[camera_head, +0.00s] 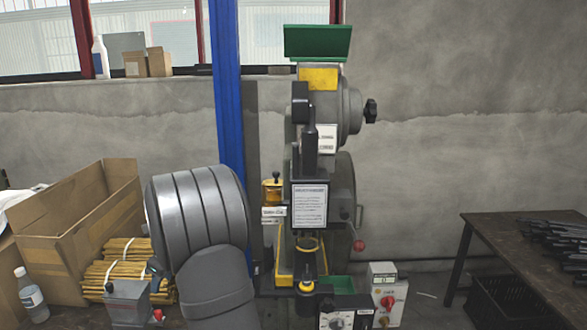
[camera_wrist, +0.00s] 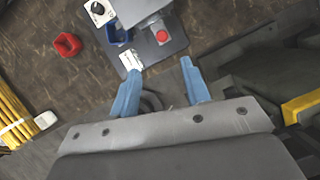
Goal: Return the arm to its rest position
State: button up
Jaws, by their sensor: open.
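My gripper (camera_wrist: 160,85) shows in the wrist view with two blue fingers spread apart and nothing between them. It points down over a dark worn surface, near a grey plate (camera_wrist: 170,50) that bears a red button (camera_wrist: 162,36). In the head view my grey arm rises at the lower left, in front of the cardboard box and left of the rivet press (camera_head: 315,170). The gripper itself does not show in the head view.
A large open cardboard box (camera_head: 40,228) and bundles of yellow sticks (camera_head: 118,262) stand at left. A water bottle (camera_head: 31,296) is at the lower left edge. A blue post (camera_head: 227,90) stands behind my arm. A dark table (camera_head: 500,240) with black parts is at right.

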notch_tip(320, 180, up, 2)
send_near(156, 312)
jog(key=x, duration=0.8)
jog(key=shift+w+a+f, duration=0.1)
jog(key=shift+a+f, duration=0.05)
jog(key=shift+f, duration=0.2)
jog(key=d+f+v, duration=0.1)
jog(key=d+v, duration=0.2)
jog(key=v, duration=1.6)
jog(key=s+d+f+y, duration=0.1)
jog(key=d+f+y, duration=0.1)
jog(key=f+y, duration=0.1)
jog(key=s+d+f+n+g+y, duration=0.1)
jog(key=s+d+f+y, duration=0.1)
jog(key=f, duration=0.4)
jog(key=shift+s+d+g+y, duration=0.3)
jog(key=shift+d+y, duration=0.3)
jog(key=shift+d, duration=0.15)
